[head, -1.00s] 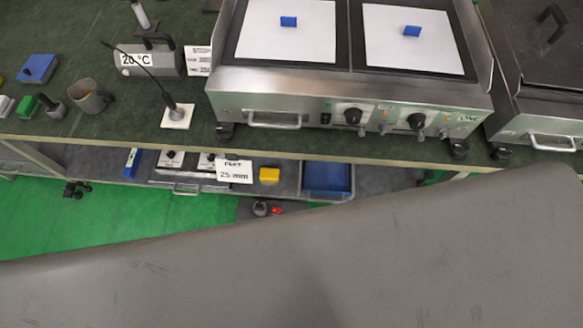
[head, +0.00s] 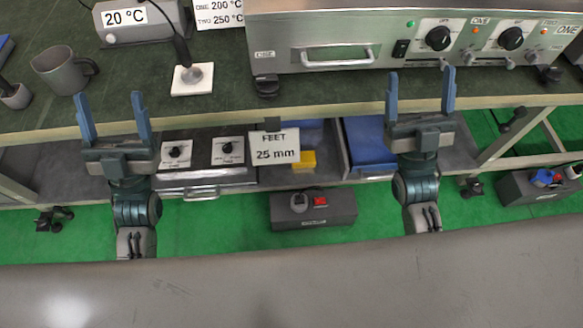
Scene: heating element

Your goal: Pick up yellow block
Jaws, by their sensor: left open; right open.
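The yellow block (head: 305,159) lies on the lower shelf under the bench, between the "FEET 25 mm" sign (head: 275,147) and the blue tray (head: 368,143). The sign hides part of its left side. My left gripper (head: 111,101) is open and empty in front of the bench edge, well to the left of the block. My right gripper (head: 421,78) is open and empty, to the right of the block and in front of the blue tray. Neither gripper touches the block.
A steel hotplate unit (head: 345,57) with knobs stands on the green bench top (head: 225,95). A mug (head: 62,70) and a white pad with a probe (head: 192,79) are to its left. A dark box with a red switch (head: 313,209) stands on the green floor below the shelf.

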